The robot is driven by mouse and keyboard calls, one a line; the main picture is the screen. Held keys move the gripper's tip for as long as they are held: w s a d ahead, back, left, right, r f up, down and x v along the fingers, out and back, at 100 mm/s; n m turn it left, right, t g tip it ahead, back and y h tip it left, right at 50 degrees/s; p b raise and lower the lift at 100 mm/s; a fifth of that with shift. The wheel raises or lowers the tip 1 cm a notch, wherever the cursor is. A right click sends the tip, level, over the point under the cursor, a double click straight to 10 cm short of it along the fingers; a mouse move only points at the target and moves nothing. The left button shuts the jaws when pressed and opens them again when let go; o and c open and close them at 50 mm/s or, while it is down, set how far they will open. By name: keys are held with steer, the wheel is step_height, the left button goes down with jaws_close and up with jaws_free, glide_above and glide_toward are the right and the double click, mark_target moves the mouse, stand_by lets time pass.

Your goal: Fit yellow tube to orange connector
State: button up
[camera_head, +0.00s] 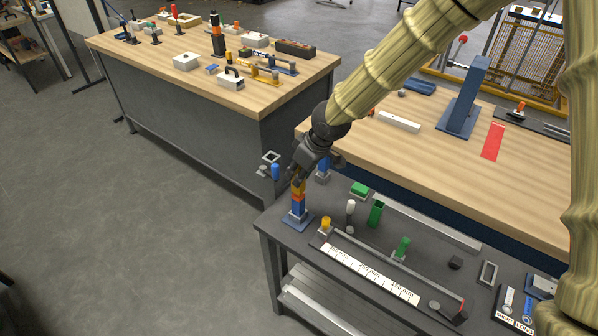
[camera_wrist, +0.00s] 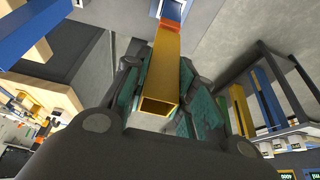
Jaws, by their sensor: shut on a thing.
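The yellow tube (camera_wrist: 165,70) is square and hollow. In the wrist view its open near end faces the camera and its far end meets the orange connector (camera_wrist: 174,23). My gripper (camera_wrist: 160,92) is shut on the tube, with a teal-padded finger on each side. In the head view my gripper (camera_head: 299,178) points down over the front table's left corner. The yellow tube (camera_head: 298,187) shows below the fingers, in line with the orange connector (camera_head: 298,198) on a blue upright post (camera_head: 298,209). They look touching; I cannot tell how deep the tube sits.
A yellow cylinder (camera_head: 326,222), a white-topped peg (camera_head: 350,208) and a green tube (camera_head: 376,212) stand to the right. A millimetre scale (camera_head: 370,274) lies in front. A blue piece (camera_head: 323,166) stands close behind my gripper. Open floor lies to the left.

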steer(key=shift+f+b, duration=0.35)
steer(key=shift+f, duration=0.3)
stand_by(0.5)
steer(key=o, duration=1.7)
steer(key=shift+c, duration=0.2)
steer(key=shift+r, duration=0.1)
step_height(320, 180, up, 7)
steer(key=p, duration=0.5)
